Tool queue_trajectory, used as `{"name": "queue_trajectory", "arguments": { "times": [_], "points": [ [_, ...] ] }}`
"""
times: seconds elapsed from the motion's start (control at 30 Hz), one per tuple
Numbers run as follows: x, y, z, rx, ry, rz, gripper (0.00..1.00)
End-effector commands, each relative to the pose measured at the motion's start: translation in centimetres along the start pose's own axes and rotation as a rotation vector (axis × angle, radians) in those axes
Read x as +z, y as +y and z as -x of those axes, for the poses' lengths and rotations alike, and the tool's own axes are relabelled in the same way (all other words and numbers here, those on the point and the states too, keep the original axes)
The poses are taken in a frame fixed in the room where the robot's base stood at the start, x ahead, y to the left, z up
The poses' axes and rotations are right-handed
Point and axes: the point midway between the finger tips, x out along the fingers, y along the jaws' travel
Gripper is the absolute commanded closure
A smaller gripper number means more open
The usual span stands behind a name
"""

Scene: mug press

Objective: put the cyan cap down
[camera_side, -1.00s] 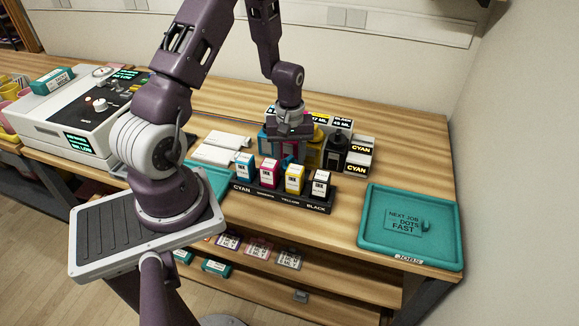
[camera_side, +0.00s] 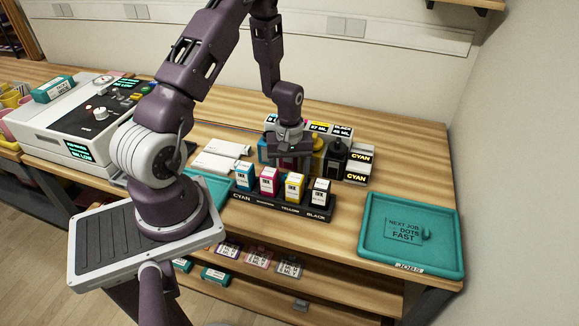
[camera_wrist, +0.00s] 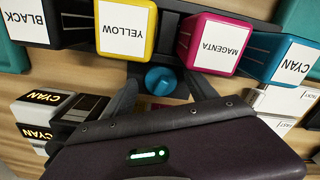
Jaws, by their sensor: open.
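The cyan cap (camera_wrist: 161,79) is a small round blue knob in the wrist view. It sits between my gripper's (camera_wrist: 163,86) spread fingers, beside the ink rack (camera_wrist: 160,9), with gaps showing on both sides. Whether it rests fully on the table is hard to tell. In the side view my gripper (camera_side: 289,158) is low behind the rack, and the cap is hidden there.
The rack holds cyan (camera_wrist: 292,55), magenta (camera_wrist: 217,43), yellow (camera_wrist: 126,28) and black (camera_wrist: 28,22) ink bottles close to my fingers. Boxes labelled CYAN (camera_side: 358,168) and dark bottles stand behind. A teal tray (camera_side: 375,245) lies right; wood between is clear.

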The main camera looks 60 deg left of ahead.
Motion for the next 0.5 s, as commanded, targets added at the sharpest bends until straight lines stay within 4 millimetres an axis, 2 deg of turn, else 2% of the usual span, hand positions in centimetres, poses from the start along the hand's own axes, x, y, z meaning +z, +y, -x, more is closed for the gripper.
{"name": "queue_trajectory", "arguments": {
  "times": [0.17, 0.4, 0.5],
  "points": [
    [-0.1, 0.1, 3.1, 0.004, 0.005, 0.0, 0.34],
    [-0.1, 0.1, 8.7, 0.004, 0.005, 0.0, 0.34],
    [-0.1, 0.1, 10.5, 0.002, 0.004, -0.001, 0.34]
  ]
}}
